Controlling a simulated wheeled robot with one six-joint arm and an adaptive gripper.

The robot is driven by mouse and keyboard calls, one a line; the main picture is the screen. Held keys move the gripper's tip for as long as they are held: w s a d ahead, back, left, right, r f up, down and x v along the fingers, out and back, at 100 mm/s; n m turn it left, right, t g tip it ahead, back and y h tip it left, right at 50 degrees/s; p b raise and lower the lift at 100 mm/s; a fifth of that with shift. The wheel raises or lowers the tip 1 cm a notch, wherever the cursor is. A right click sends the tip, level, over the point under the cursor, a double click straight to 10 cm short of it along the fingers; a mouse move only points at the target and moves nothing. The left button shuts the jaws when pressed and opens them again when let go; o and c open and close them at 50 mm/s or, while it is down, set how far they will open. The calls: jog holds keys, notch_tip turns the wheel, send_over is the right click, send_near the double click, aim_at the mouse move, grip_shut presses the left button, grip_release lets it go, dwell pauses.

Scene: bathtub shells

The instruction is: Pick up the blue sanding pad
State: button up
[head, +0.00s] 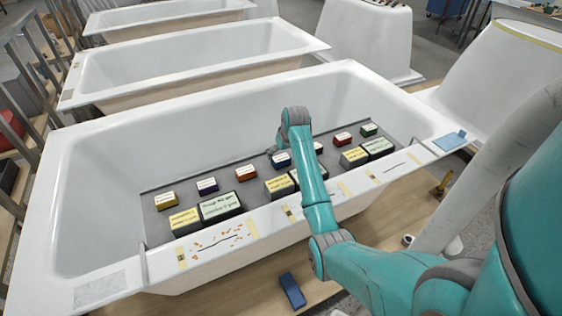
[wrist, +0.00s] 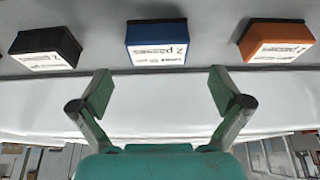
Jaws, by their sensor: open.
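The blue sanding pad (head: 281,160) is a small block with a white label, lying on the grey mat (head: 160,226) inside the nearest tub. In the wrist view the blue pad (wrist: 157,44) is at the top centre, ahead of my fingers and roughly centred between them. My gripper (wrist: 161,88) is open and empty, with a gap in the picture between its fingertips and the pad. In the head view my teal arm reaches over the tub's near rim beside the pad, and my fingers are hidden behind it.
An orange pad (wrist: 275,40) and a black pad (wrist: 46,48) flank the blue one, with clear mat between. Larger labelled blocks (head: 220,206) stand nearer the tub's near rim (head: 225,246). Another blue block (head: 292,290) lies outside on the wood. A blue cloth (head: 450,140) lies on the right rim.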

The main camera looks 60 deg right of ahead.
aim_at(281, 158)
jog(key=x, duration=0.5)
jog(key=shift+s+f, duration=0.1)
jog(key=shift+s, duration=0.05)
jog(key=c, duration=1.2)
